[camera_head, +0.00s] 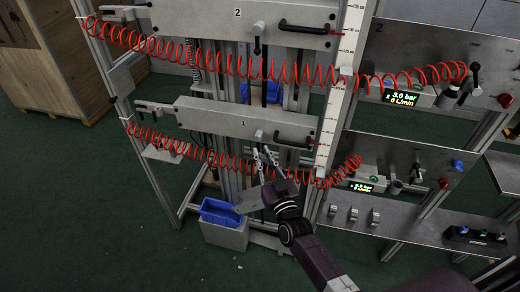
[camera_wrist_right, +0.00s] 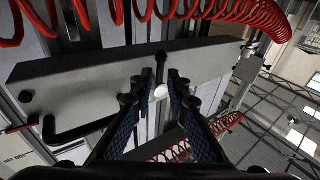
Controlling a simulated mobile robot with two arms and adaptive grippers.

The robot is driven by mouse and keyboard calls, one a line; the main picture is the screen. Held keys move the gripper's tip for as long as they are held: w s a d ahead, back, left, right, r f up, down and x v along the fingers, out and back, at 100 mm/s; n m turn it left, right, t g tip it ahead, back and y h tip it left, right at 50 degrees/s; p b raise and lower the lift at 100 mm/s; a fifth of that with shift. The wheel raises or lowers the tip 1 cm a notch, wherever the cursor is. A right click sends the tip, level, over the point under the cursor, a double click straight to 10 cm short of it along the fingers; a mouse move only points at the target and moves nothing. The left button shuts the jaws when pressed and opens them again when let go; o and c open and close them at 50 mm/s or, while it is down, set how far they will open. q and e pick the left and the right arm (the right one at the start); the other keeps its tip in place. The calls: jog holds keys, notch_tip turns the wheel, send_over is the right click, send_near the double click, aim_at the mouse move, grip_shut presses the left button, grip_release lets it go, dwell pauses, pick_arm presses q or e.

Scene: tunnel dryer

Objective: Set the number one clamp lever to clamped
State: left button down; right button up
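The number one clamp lever (camera_head: 259,136) is on the grey plate marked 1 (camera_head: 215,117), on the lower level of the frame. In the wrist view the lever (camera_wrist_right: 160,70) is a short dark bar with a black knob beside a pale round hub (camera_wrist_right: 161,91). My right gripper (camera_head: 266,155) is just in front of the plate, over the lever's lower part. In the wrist view its fingers (camera_wrist_right: 146,88) are apart, one on each side of the lever, with gaps visible. I cannot tell the exact depth between fingertips and lever. My left gripper is not in view.
A black handle (camera_head: 293,142) is on the plate, right of the lever. Red coiled hoses (camera_head: 215,157) hang across the frame. Plate 2 (camera_head: 200,15) is above with a similar lever (camera_head: 258,40). A blue bin (camera_head: 220,211) is below. A pressure display (camera_head: 362,187) is at right.

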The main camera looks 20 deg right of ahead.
jog(key=s+f, duration=0.1)
jog(key=s, duration=0.8)
jog(key=shift+f, duration=0.1)
